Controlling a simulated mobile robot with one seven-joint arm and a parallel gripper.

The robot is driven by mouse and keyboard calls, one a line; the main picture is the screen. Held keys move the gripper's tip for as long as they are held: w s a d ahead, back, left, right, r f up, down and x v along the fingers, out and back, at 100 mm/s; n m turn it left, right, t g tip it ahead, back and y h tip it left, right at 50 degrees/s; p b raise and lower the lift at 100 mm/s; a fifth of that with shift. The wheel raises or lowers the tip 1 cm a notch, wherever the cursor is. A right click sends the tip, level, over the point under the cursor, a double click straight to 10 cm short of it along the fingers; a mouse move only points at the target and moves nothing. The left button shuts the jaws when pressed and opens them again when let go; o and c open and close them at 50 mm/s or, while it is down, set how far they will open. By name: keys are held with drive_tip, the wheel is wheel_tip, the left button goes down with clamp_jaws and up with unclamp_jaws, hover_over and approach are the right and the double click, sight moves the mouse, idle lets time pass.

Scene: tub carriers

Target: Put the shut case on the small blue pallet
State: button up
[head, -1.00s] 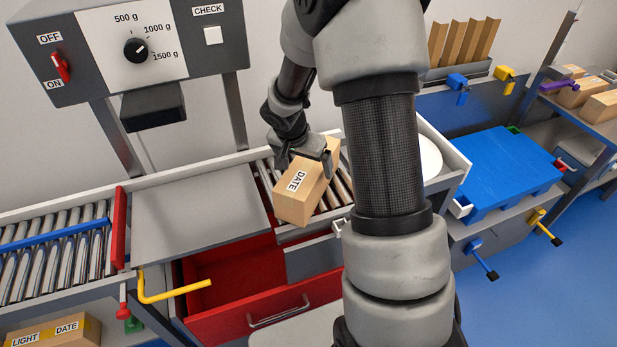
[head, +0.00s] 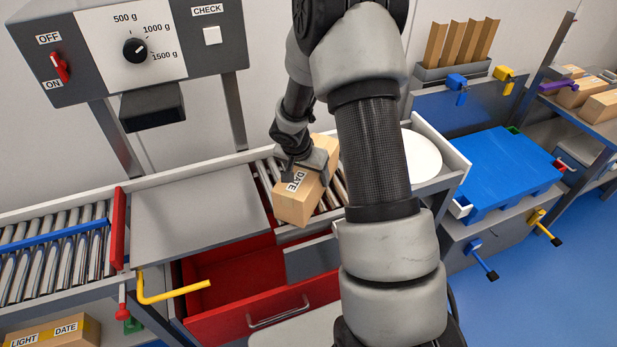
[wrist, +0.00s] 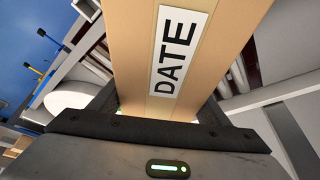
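The case is a tan carton (head: 292,208) with a white DATE label and its top shut, on the rollers right of the grey plate, overhanging the front edge. It fills the middle of the wrist view (wrist: 225,45). My gripper (head: 308,172) is down over the case, with a finger on each side of it. In the wrist view my gripper (wrist: 165,110) sits close around the case; whether the fingers press on it is not clear. The small blue pallet (head: 500,165) lies empty on a grey stand to the right, its top bare.
An open red drawer (head: 235,280) and a yellow lever (head: 172,292) are below the conveyor's front. A white round plate (head: 422,155) lies between the case and the pallet. Blue and yellow clamps surround the pallet stand. More cartons (head: 600,105) are on the far right shelf.

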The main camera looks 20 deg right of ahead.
drive_tip(key=c, duration=1.1)
drive_tip(key=shift+w+r, duration=0.1)
drive_tip(key=shift+w, duration=0.05)
drive_tip(key=shift+c, duration=1.2)
drive_tip(key=shift+r, duration=0.15)
wheel_tip(320, 180, up, 9)
drive_tip(key=shift+r+p, duration=0.1)
drive_tip(key=shift+p, duration=0.65)
drive_tip(key=shift+a+r, duration=0.1)
drive_tip(key=shift+r, duration=0.3)
drive_tip(key=s+a+r+n+y+p, duration=0.1)
drive_tip(key=s+a+r+n+p, duration=0.1)
drive_tip(key=s+a+n+p, duration=0.1)
drive_tip(key=s+a+r+n+t+y+p, duration=0.1)
drive_tip(key=s+a+r+n+y+p, duration=0.1)
drive_tip(key=s+a+n, duration=0.4)
drive_tip(key=shift+s+a+r+p, duration=0.7)
drive_tip(key=shift+a+r+p, duration=0.15)
drive_tip(key=shift+p, duration=0.3)
